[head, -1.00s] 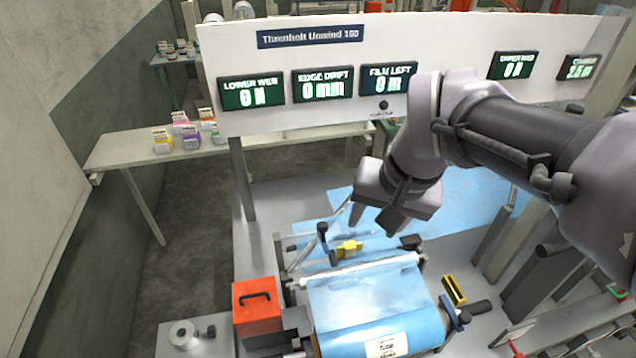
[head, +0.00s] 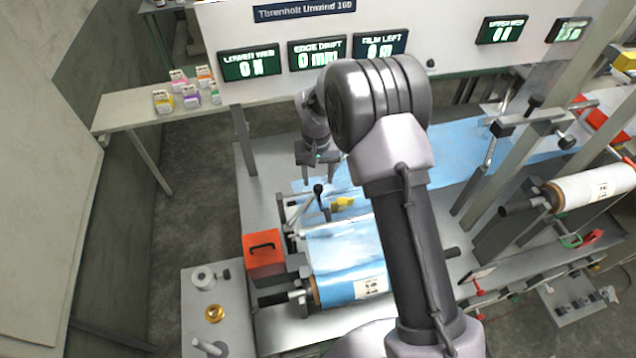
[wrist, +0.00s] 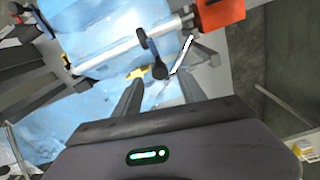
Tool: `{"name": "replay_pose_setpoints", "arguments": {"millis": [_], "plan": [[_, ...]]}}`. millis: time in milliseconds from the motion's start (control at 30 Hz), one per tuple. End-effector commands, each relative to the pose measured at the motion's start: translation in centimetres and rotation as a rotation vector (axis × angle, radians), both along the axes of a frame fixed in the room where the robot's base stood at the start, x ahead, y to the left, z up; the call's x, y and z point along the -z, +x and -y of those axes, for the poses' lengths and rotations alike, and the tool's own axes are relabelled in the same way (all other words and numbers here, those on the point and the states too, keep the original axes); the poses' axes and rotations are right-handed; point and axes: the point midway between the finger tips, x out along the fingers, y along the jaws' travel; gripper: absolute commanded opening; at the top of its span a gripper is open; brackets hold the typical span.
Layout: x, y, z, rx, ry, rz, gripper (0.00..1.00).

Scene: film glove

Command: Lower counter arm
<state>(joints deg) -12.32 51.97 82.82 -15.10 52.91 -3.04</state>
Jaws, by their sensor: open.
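A small black-knobbed lever (head: 318,190) stands up at the back of the film unwinder, beside a yellow piece (head: 343,202). I cannot tell for sure that this lever is the counter arm. In the wrist view the black lever (wrist: 147,42) crosses near the yellow piece (wrist: 137,73), with a thin pale rod (wrist: 185,55) beside it. My gripper (head: 318,178) is open and empty, fingers pointing down just above and behind the knob. In the wrist view my gripper (wrist: 162,80) has its fingers apart, with the knob end showing between them. No contact is visible.
The blue film roll (head: 345,285) lies in front, with an orange box (head: 263,253) at its left. A panel (head: 225,30) with counter displays spans the back. Metal posts and a white roll (head: 592,188) stand at the right. The floor at left is clear.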

Motion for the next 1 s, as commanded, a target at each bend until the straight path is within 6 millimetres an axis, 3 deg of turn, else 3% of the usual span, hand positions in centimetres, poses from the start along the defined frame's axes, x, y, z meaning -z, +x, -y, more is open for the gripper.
{"name": "replay_pose_setpoints", "arguments": {"millis": [200,533,767,1000], "plan": [[3.0,0.0,0.1,0.0,0.0,-0.001,0.48],[3.5,0.0,0.1,0.0,0.0,0.001,0.48],[3.5,0.0,0.1,0.0,0.0,0.001,0.03],[3.4,0.0,0.1,0.0,0.0,0.001,0.0]]}}
